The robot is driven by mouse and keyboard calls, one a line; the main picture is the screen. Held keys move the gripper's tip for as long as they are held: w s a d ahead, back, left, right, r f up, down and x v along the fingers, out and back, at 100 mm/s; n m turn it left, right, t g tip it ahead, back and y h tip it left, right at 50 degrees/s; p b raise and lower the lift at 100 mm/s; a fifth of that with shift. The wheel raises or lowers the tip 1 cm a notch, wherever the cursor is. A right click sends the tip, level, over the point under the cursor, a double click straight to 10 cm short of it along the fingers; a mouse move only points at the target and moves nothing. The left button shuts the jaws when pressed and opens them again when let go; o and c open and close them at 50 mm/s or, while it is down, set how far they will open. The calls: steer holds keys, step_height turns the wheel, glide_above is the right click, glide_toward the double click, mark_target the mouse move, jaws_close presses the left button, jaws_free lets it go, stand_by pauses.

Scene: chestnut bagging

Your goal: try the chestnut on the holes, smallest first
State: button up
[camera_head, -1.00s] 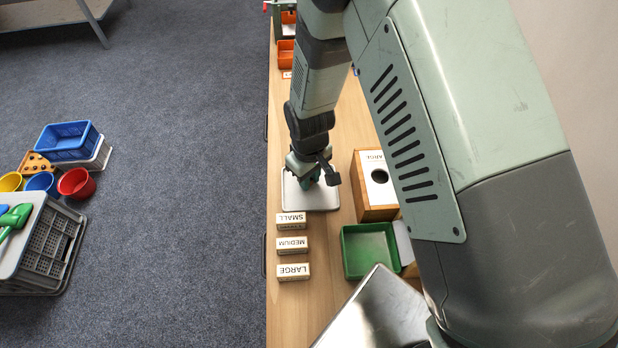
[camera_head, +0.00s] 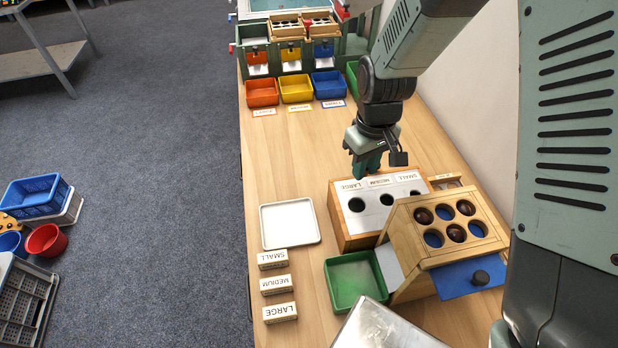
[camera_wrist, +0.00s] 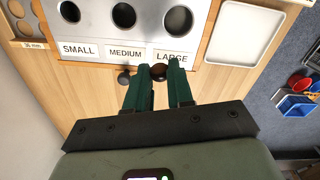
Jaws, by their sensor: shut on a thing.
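My gripper (camera_wrist: 158,78) is shut on a dark brown chestnut (camera_wrist: 158,71), seen between its green fingertips in the wrist view. The gauge box has a grey top plate (camera_head: 371,212) with three round holes: large (camera_head: 356,204), medium (camera_head: 386,199) and small (camera_head: 414,192). In the wrist view the fingertips are beside the labelled edge, nearest the LARGE label (camera_wrist: 171,57). The white tray (camera_head: 290,226) is empty.
A wooden rack (camera_head: 447,253) with several round openings, some holding chestnuts, stands close in front of the gauge box. A green bin (camera_head: 355,283) and SMALL, MEDIUM and LARGE blocks lie left of it. Orange, yellow and blue bins stand behind.

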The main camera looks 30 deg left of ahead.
steer(key=w+d+r+m, duration=0.25)
steer(key=w+d, duration=0.25)
steer(key=d, duration=0.6)
steer(key=shift+m, duration=0.45)
steer(key=shift+w+d+f, duration=0.15)
steer(key=shift+f, duration=1.2)
steer(key=shift+w+d+f, duration=0.1)
steer(key=shift+d+f, duration=0.05)
steer(key=shift+f, duration=1.2)
steer(key=shift+f, duration=0.4)
steer(key=shift+f, duration=0.3)
steer(key=o, duration=0.8)
steer(key=shift+o, duration=0.6)
steer(key=shift+o, duration=0.7)
steer(key=shift+s, duration=0.1)
